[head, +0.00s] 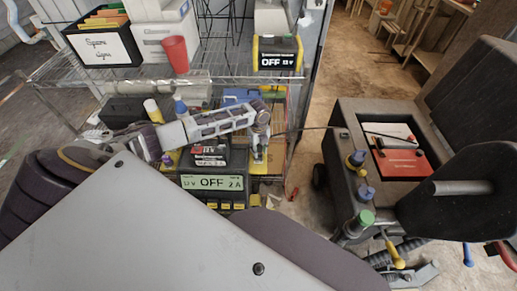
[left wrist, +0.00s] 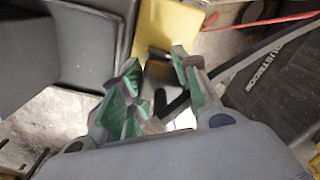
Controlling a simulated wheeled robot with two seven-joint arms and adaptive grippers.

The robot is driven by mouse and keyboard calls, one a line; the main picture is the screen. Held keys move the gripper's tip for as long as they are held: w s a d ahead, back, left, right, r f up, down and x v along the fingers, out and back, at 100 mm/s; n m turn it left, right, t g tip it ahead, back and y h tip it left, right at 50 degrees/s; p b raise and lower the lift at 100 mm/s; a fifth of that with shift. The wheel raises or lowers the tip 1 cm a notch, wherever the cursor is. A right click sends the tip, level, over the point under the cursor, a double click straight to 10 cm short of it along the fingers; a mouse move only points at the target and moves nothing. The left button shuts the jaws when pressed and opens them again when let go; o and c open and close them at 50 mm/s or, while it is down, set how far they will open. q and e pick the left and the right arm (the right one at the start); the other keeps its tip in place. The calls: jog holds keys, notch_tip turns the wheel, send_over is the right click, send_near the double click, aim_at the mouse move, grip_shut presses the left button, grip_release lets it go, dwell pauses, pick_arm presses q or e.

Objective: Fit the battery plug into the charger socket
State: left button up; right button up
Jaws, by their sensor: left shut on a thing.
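My left gripper (head: 260,147) reaches in from the left, beside the right side of a dark charger whose display reads "12V OFF 2A" (head: 212,183). It is shut on the battery plug, a small dark block between the green-padded fingers in the left wrist view (left wrist: 160,74). A thin black cable (head: 305,128) runs from the gripper to the machine at the right. The plug is mostly hidden by the fingers in the head view. I cannot make out the charger socket, or whether the plug touches it. My right gripper is not in view.
A wire rack (head: 225,81) holds boxes, a red cup (head: 176,54) and a second display reading "OFF" (head: 279,61). Bottles stand behind my left arm. The dark machine (head: 345,110) with a red-topped compartment (head: 402,162) stands right. Floor between is mostly clear.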

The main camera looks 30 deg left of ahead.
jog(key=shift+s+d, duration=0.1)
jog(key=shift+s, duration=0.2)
pick_arm(q)
jog(key=shift+p, duration=0.8)
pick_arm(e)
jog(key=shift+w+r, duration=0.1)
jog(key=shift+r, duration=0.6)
pick_arm(q)
jog(key=shift+f+b, duration=0.45)
jog(key=shift+f, duration=0.9)
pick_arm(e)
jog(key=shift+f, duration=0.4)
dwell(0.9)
pick_arm(q)
jog(key=o, duration=1.2)
jog(key=shift+f, duration=0.1)
jog(key=shift+r, duration=6.05)
